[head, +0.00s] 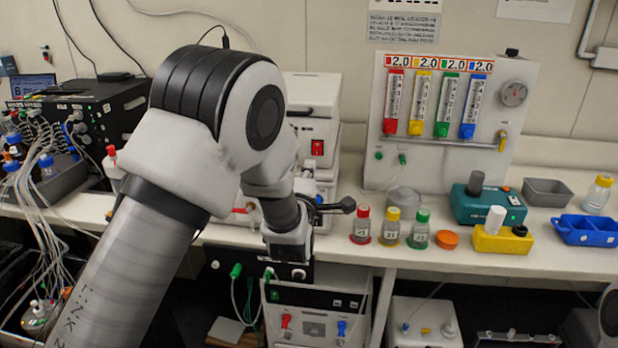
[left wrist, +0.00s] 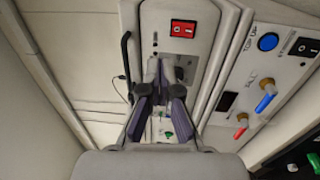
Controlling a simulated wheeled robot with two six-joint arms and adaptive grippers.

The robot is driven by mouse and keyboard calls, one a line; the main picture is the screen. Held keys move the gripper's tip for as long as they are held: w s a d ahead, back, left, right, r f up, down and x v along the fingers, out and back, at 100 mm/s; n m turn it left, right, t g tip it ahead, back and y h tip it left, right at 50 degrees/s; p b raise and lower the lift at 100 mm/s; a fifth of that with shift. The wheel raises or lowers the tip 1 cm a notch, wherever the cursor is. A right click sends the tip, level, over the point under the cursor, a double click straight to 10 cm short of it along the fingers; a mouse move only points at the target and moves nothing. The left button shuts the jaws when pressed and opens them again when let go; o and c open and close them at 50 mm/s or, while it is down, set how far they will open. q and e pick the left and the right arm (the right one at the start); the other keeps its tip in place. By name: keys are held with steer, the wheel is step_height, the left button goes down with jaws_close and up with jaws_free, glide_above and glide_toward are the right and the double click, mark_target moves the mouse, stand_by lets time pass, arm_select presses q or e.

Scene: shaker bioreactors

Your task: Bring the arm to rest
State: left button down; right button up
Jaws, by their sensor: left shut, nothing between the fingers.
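My left arm comes in from the left in the head view, large and grey-white, and covers much of the middle. Its left gripper (head: 346,205) points right, with dark fingers just above the bench front, left of the red-capped bottle. In the left wrist view the left gripper (left wrist: 160,72) shows its two dark fingers converging, shut and empty. They are in front of a pale machine with a red switch (left wrist: 184,29). My right gripper is not in view.
Bottles with red (head: 362,225), yellow (head: 391,228) and green (head: 420,230) caps stand right of the gripper. A gas panel (head: 448,160) stands behind them. A teal device (head: 488,206), a yellow block (head: 502,241) and a blue rack (head: 585,230) are farther right.

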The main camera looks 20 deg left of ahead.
arm_select(q)
steer(key=s+a+f+m+g+h, duration=0.1)
steer(key=s+f+g, duration=0.3)
steer(key=f, duration=0.7)
steer(key=s+a+f+m+g, duration=0.15)
steer(key=s+f, duration=0.45)
steer(key=f, duration=0.6)
steer(key=s+f+m+g+h, duration=0.1)
steer(key=s+f+g, duration=0.2)
steer(key=s+f, duration=0.55)
steer(key=s+d+f+m+g+h, duration=0.1)
steer(key=s+d+f+m+g, duration=0.1)
steer(key=s+f+m+g, duration=0.3)
steer(key=s+d+f+m+g+h, duration=0.1)
steer(key=s+f+m+g, duration=0.4)
steer(key=s+m, duration=0.7)
steer(key=shift+s+d+f+h+b, duration=0.4)
steer(key=shift+s+f, duration=0.45)
steer(key=shift+s, duration=3.1)
steer(key=shift+a+g, duration=0.1)
steer(key=shift+g, duration=0.15)
